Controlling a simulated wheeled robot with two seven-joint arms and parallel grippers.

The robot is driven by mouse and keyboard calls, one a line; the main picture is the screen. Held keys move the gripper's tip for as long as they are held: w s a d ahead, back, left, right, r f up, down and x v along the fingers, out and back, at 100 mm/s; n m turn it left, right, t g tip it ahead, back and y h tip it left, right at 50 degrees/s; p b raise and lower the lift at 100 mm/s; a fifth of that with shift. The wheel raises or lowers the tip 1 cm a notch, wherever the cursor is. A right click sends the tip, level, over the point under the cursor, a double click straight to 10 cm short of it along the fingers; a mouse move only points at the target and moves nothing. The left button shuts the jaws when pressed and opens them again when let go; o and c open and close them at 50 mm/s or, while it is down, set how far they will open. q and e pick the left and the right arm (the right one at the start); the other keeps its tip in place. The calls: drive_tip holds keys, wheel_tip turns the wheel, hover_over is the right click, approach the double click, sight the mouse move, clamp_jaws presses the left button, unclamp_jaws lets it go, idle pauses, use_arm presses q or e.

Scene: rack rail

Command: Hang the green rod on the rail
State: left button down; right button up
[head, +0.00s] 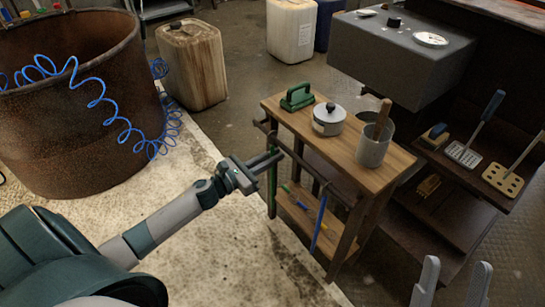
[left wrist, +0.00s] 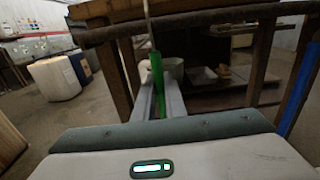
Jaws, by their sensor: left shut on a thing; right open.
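The green rod (head: 272,190) hangs upright at the left end of the small wooden table. My left gripper (head: 268,162) is shut on it. In the left wrist view the green rod (left wrist: 157,82) stands between the two fingers, with a thin pale stem rising from its top past the dark rail (left wrist: 190,28). I cannot tell whether its top is hooked over the rail. The rail (head: 340,185) runs along the table's near side. A blue rod (head: 320,222) hangs from it further right. My right gripper (head: 450,285) is open and empty at the bottom right.
The wooden table (head: 350,160) carries a green-handled block (head: 297,97), a lidded pot (head: 328,119) and a grey cup (head: 373,145). Small coloured items lie on its lower shelf. A rusty drum (head: 75,120) with a blue coiled hose stands left. A dark shelf with tools stands right.

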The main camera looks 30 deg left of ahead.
use_arm(q)
drive_tip(key=shift+s+r, duration=0.15)
drive_tip(key=shift+r, duration=0.1)
use_arm(e)
drive_tip(key=shift+r, duration=0.25)
use_arm(q)
drive_tip(key=shift+s+a+r+p, duration=0.2)
drive_tip(key=shift+s+r+p, duration=0.15)
drive_tip(key=shift+p, duration=0.2)
use_arm(e)
drive_tip(key=shift+r, duration=0.3)
use_arm(q)
drive_tip(key=v, duration=0.7)
use_arm(e)
drive_tip(key=shift+f, duration=0.2)
use_arm(q)
drive_tip(key=shift+w+d+r, duration=0.1)
drive_tip(key=shift+d+r, duration=0.05)
idle(0.4)
